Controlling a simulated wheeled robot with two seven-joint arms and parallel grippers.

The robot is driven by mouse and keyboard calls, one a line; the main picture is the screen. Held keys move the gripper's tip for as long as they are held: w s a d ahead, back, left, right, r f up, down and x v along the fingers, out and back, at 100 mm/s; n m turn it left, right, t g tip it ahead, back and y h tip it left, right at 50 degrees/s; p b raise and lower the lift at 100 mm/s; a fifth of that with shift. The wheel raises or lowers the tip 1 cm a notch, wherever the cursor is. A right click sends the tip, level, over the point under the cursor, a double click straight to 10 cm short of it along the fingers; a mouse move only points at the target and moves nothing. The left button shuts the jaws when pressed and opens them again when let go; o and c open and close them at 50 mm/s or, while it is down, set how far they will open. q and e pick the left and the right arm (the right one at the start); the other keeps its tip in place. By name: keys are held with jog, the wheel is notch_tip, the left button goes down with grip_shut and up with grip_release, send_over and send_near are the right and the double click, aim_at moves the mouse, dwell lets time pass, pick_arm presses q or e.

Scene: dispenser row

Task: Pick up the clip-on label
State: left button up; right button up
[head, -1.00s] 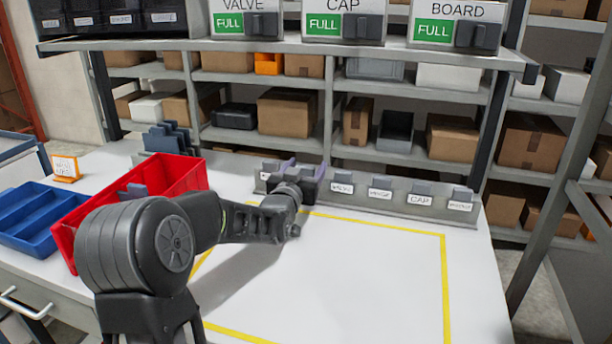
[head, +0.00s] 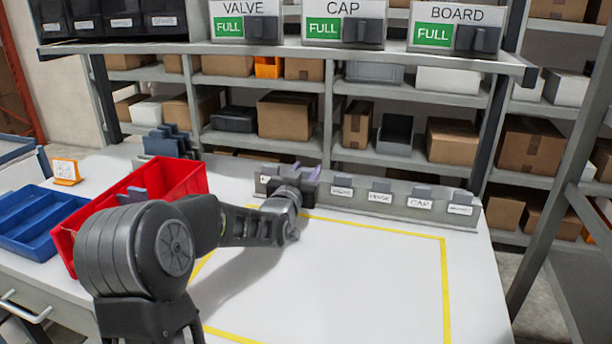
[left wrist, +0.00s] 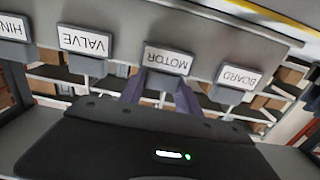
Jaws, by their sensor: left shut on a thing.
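A row of clip-on labels stands along a grey rail (head: 400,213) at the back of the white table. My left gripper (head: 306,173) is at the rail, between the leftmost label (head: 265,180) and the VALVE label (head: 342,191). In the left wrist view, which is upside down, its purple fingers (left wrist: 166,82) are shut on the MOTOR label (left wrist: 168,60). This label is still at the rail, and its face is clear of the fingers. In the head view the gripper hides it. The right gripper is not in view.
The VALVE label (left wrist: 86,41) and BOARD label (left wrist: 238,77) flank the held one closely. A red bin (head: 185,175) and a blue divided tray (head: 40,215) are at the left. The yellow-outlined tabletop (head: 350,275) is clear. A shelf with dispensers (head: 345,24) hangs above.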

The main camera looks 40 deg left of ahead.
aim_at(306, 170)
pick_arm(q)
notch_tip(306, 170, up, 10)
dwell(0.4)
dwell(1.2)
